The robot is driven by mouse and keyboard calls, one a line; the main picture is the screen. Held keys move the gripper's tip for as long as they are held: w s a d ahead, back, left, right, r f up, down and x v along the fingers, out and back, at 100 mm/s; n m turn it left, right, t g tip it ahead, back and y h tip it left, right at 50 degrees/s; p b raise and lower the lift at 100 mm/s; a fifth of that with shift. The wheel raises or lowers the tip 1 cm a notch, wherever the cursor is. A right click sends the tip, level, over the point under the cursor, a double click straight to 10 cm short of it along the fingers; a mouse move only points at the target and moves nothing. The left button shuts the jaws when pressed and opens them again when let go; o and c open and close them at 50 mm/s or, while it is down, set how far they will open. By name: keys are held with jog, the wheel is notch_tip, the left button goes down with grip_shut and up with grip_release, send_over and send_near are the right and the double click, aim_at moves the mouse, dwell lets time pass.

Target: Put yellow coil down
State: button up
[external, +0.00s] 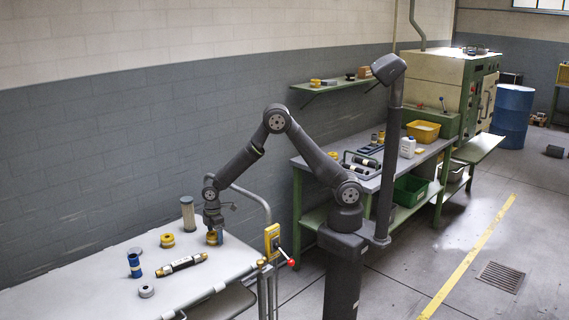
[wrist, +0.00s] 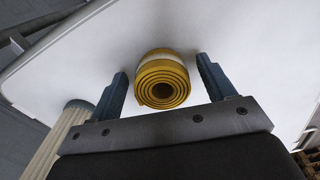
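The yellow coil (wrist: 162,80) is a rolled band, seen end-on in the wrist view. It sits between the two blue-grey fingers of my gripper (wrist: 161,66), with a narrow gap on each side, so the fingers are open and apart from it. In the external view my gripper (external: 215,236) points down at the right part of the white table (external: 90,270), low over the yellow coil (external: 210,239), which is partly hidden by the fingers. The coil appears to be at the tabletop; I cannot tell whether it touches.
A ribbed cylinder (external: 188,213) stands just behind my gripper. A yellow control box (external: 272,240) is at the right edge. The table's front left is clear.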

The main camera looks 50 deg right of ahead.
jog(key=shift+o, duration=0.5)
notch_tip(320, 180, up, 17)
jog(key=shift+s+r, duration=0.15)
jog(key=shift+r, duration=0.05)
dwell(0.3)
jog(key=h, duration=0.4)
send_over(209, 236)
jog(key=w+a, duration=0.1)
jog(key=a, duration=0.2)
jog(key=f, duration=0.2)
jog(key=a, duration=0.1)
jog(key=shift+g+h, duration=0.3)
jog(key=shift+g, duration=0.1)
jog(key=x, duration=1.1)
jog(key=shift+f, duration=0.3)
jog(key=shift+x, duration=2.7)
jog(key=shift+w, duration=0.15)
